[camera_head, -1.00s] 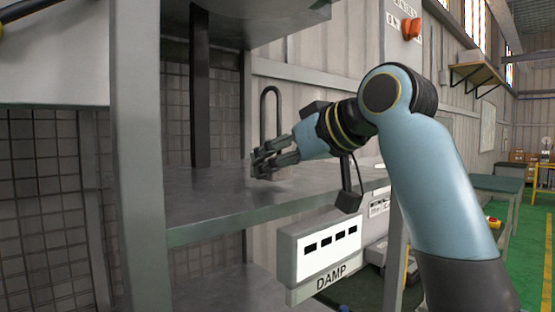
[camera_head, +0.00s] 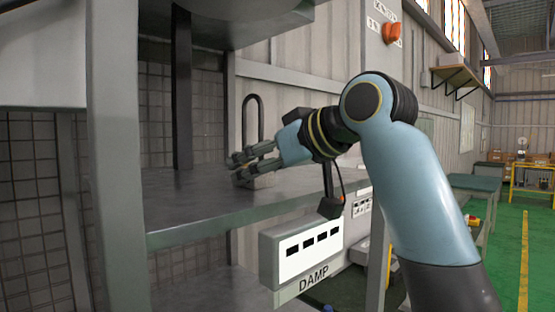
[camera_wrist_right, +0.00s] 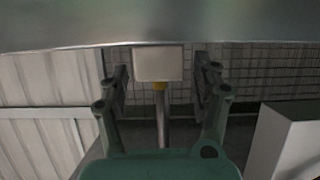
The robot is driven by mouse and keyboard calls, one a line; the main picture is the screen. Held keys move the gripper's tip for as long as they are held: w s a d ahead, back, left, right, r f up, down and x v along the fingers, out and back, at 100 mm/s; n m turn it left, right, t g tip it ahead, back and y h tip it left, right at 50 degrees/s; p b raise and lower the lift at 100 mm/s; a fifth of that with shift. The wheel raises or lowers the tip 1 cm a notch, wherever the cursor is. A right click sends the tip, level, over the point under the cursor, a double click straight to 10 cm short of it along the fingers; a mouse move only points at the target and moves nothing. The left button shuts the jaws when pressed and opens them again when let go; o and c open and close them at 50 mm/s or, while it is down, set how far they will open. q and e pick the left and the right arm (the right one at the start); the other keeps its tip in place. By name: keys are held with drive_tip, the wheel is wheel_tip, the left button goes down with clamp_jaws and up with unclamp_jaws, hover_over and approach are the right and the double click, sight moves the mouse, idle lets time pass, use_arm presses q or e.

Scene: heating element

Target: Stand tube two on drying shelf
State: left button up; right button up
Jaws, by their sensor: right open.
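The tube (camera_head: 252,100), a dark upright U-shaped loop, rises behind my right gripper in the head view. In the right wrist view, the block (camera_wrist_right: 158,63) with a brass fitting and metal rod (camera_wrist_right: 162,125) shows between the spread fingers of the right gripper (camera_wrist_right: 160,78), with gaps on both sides. The block meets the shelf surface at the top of that view. My left gripper is out of view.
A grey post (camera_head: 115,170) stands at the shelf's near left, and a dark post (camera_head: 182,100) stands behind. A box marked DAMP (camera_head: 302,255) hangs below the shelf's front edge. The shelf surface left of the tube is clear.

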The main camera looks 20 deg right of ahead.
drive_tip(key=b+v, duration=0.2)
drive_tip(key=v, duration=0.7)
drive_tip(key=shift+d+f, duration=0.1)
drive_tip(key=shift+d, duration=0.05)
drive_tip(key=b+v, duration=0.2)
drive_tip(key=b, duration=0.7)
drive_tip(key=shift+s, duration=0.35)
